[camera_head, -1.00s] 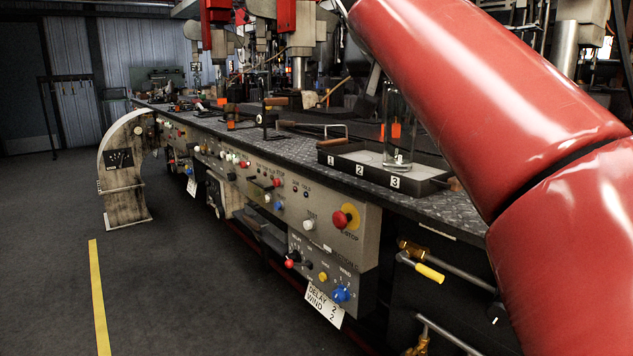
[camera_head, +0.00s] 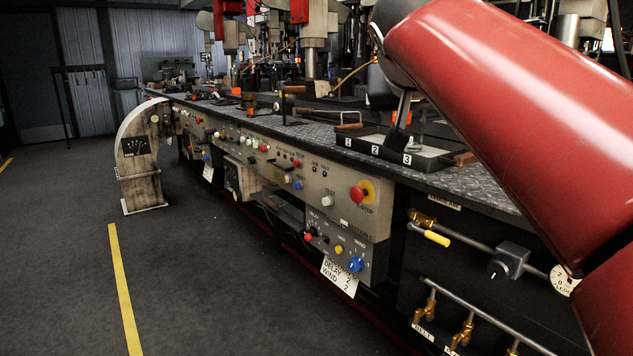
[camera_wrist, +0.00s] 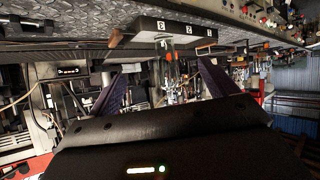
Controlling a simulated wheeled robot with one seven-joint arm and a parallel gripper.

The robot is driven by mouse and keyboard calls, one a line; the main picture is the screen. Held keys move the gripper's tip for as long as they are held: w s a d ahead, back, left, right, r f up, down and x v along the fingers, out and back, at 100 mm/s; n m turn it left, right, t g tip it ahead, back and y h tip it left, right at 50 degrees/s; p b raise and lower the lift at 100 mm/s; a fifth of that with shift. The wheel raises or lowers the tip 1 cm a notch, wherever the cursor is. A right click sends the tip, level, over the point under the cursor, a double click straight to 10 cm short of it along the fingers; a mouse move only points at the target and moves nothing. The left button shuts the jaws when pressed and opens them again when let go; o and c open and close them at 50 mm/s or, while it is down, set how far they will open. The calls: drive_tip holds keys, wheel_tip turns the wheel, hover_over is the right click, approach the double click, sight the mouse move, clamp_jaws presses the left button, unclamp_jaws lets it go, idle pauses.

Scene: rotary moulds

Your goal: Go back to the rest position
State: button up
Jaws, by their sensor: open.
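My gripper (camera_wrist: 160,68) is open. Its two dark fingers stand well apart in the wrist view, with nothing clamped between them. In that view a clear glass vessel (camera_wrist: 169,62) shows in the gap between the fingers, by the numbered tray (camera_wrist: 140,36); I cannot tell how near the fingers it is.
The long patterned metal bench (camera_head: 475,187) carries tools and machines towards the back. Its front has a red stop button (camera_head: 357,194), knobs and a yellow-handled valve (camera_head: 437,238). A curved metal housing (camera_head: 140,165) stands at the left end. The floor (camera_head: 200,285) at front left is clear.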

drive_tip(key=s+f+n+g+y, duration=0.1)
drive_tip(key=s+f+g, duration=0.1)
drive_tip(key=s+f, duration=0.5)
drive_tip(key=s+f+g+y, duration=0.1)
drive_tip(key=s+f, duration=0.7)
drive_tip(key=f, duration=0.8)
drive_tip(key=s+d+f+n+g+y, duration=0.1)
drive_tip(key=s+f+g, duration=0.1)
drive_tip(key=s+f, duration=0.5)
wheel_tip(320, 180, down, 6)
drive_tip(key=shift+s+r+n+g+y, duration=0.15)
drive_tip(key=shift+r+n+g+y, duration=0.15)
drive_tip(key=shift+g+y, duration=0.1)
